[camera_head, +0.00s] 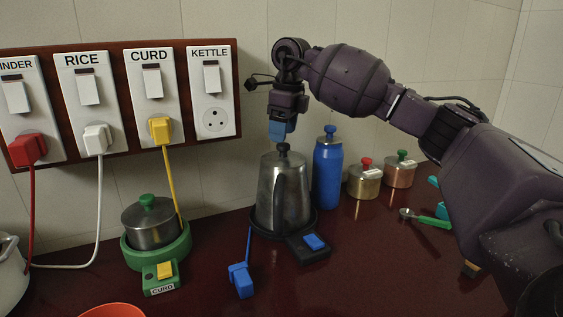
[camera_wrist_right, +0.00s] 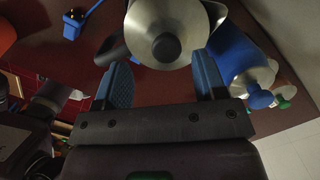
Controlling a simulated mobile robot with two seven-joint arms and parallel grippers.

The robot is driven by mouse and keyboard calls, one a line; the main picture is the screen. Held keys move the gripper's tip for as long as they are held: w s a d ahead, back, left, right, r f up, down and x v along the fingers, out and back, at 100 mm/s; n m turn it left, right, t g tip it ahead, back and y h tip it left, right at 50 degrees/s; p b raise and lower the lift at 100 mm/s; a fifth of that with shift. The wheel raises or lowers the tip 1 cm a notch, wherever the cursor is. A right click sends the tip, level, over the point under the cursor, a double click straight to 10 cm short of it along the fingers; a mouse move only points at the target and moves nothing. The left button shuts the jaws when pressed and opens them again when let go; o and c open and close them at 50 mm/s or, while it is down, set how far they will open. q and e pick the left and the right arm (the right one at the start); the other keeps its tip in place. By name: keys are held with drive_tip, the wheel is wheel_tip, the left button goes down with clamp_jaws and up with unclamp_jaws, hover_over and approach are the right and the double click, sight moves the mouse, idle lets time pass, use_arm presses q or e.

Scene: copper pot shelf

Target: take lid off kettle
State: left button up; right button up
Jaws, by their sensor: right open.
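The steel kettle (camera_head: 283,195) stands upright on its black base (camera_head: 312,248), with its dark handle facing me. Its lid is on, and the lid's black knob (camera_head: 283,149) sticks up on top. My right gripper (camera_head: 281,136) is just above the knob, pointing down. In the right wrist view the steel lid (camera_wrist_right: 150,28) and its dark round knob (camera_wrist_right: 167,46) lie ahead of the blue fingers (camera_wrist_right: 164,78). The fingers are apart, with nothing held between them. My left gripper is not in view.
A blue bottle (camera_head: 327,170) stands close to the kettle's right. Small pots with a red knob (camera_head: 365,180) and a green knob (camera_head: 400,170) are further right. The curd pot (camera_head: 150,222) is left. A blue plug (camera_head: 241,281) lies in front. The switchboard (camera_head: 213,90) is on the wall behind.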

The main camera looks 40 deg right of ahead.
sight(283, 146)
drive_tip(key=f, duration=0.3)
drive_tip(key=f+b, duration=0.1)
drive_tip(key=f, duration=0.1)
drive_tip(key=shift+w+d, duration=0.3)
drive_tip(key=shift+f, duration=0.1)
drive_tip(key=shift+c, duration=0.7)
drive_tip(key=c, duration=0.7)
drive_tip(key=shift+c, duration=0.9)
drive_tip(key=shift+s+a+r, duration=0.1)
drive_tip(key=shift+s+r, duration=0.05)
drive_tip(key=shift+r, duration=0.4)
wheel_tip(283, 146, up, 6)
drive_tip(key=shift+s+r+p, duration=0.1)
drive_tip(key=shift+r+p, duration=0.1)
drive_tip(key=shift+p, duration=0.55)
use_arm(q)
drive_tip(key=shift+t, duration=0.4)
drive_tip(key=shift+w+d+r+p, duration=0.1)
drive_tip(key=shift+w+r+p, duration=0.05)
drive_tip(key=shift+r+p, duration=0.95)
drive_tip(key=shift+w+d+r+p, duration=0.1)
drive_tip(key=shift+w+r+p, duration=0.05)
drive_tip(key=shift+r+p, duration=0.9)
use_arm(e)
drive_tip(key=s+a, duration=0.2)
drive_tip(key=s, duration=0.7)
drive_tip(key=s+a, duration=0.2)
drive_tip(key=s, duration=0.8)
drive_tip(key=shift+a, duration=0.3)
